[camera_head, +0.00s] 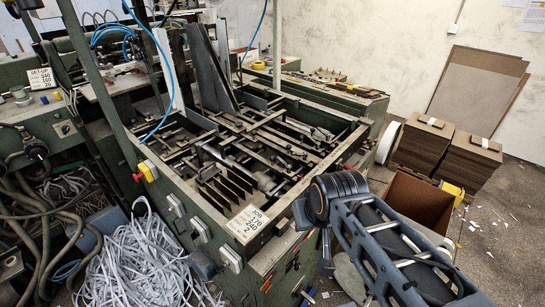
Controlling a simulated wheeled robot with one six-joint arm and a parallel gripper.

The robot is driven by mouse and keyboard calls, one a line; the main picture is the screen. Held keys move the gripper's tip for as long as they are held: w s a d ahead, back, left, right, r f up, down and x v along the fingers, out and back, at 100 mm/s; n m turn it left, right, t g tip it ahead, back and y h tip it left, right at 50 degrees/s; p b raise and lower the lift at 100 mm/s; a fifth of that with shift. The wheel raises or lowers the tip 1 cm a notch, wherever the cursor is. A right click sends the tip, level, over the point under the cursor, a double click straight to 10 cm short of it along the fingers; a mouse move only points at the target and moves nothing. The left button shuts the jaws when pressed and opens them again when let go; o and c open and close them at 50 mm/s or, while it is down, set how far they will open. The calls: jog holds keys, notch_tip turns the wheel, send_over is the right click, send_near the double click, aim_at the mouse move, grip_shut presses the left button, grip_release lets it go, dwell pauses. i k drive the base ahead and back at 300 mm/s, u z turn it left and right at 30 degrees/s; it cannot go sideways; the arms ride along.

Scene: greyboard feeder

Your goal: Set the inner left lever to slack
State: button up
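The green feeder machine (285,262) fills the middle of the view, with its open top full of bars, rods and plates. I cannot pick out the inner left lever among these parts. My arm reaches in from the lower right and ends in a dark round joint near the feeder's front right corner. A narrow grey-blue piece (327,246) hangs below that joint and may be part of my gripper. The fingers cannot be made out, and I see nothing held. My arm hides part of the feeder's right side.
A white number card (249,221) lies on the feeder's front corner. A red and yellow button (148,170) is on its left post. Shredded strips (140,265) heap at lower left. Greyboard stacks (468,160) and an open brown box (418,201) stand at right.

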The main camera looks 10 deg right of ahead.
aim_at(304, 154)
jog(key=u, duration=0.9)
jog(key=k, duration=1)
jog(key=z, duration=0.85)
jog(key=i, duration=1)
jog(key=u, duration=0.05)
